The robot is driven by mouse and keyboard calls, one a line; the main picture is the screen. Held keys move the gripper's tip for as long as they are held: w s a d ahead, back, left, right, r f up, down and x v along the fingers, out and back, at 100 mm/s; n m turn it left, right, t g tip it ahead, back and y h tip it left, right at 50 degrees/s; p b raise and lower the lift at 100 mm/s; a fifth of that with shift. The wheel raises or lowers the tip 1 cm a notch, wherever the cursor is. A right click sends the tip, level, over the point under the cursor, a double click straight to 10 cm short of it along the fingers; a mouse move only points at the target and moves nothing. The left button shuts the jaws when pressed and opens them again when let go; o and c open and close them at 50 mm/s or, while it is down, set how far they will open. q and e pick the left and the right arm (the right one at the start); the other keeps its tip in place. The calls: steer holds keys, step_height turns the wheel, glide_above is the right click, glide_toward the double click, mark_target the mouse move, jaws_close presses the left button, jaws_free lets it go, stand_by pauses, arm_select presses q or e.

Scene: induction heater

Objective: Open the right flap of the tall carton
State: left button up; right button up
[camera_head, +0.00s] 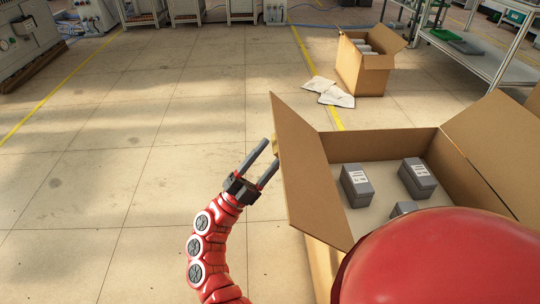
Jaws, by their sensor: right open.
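The near carton (435,142) stands open at the right, its near side hidden by a large red rounded shape. Its left-hand flap (308,165) is raised and leans outward. Its right-hand flap (490,140) is also raised and spread out. Grey boxes with white labels (357,186) stand inside. My right gripper (272,152) is open and empty, just left of the left-hand flap. Its fingertips point up and right toward the flap's outer face; I cannot tell whether they touch it. My left gripper is out of view.
A smaller open carton (368,62) stands farther back, with white sheets (330,91) on the floor beside it. A metal shelf (475,55) stands at the back right. The tiled floor (120,170) to the left is clear.

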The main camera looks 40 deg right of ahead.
steer(key=shift+d+r, duration=0.2)
jaws_close()
stand_by(0.3)
stand_by(1.1)
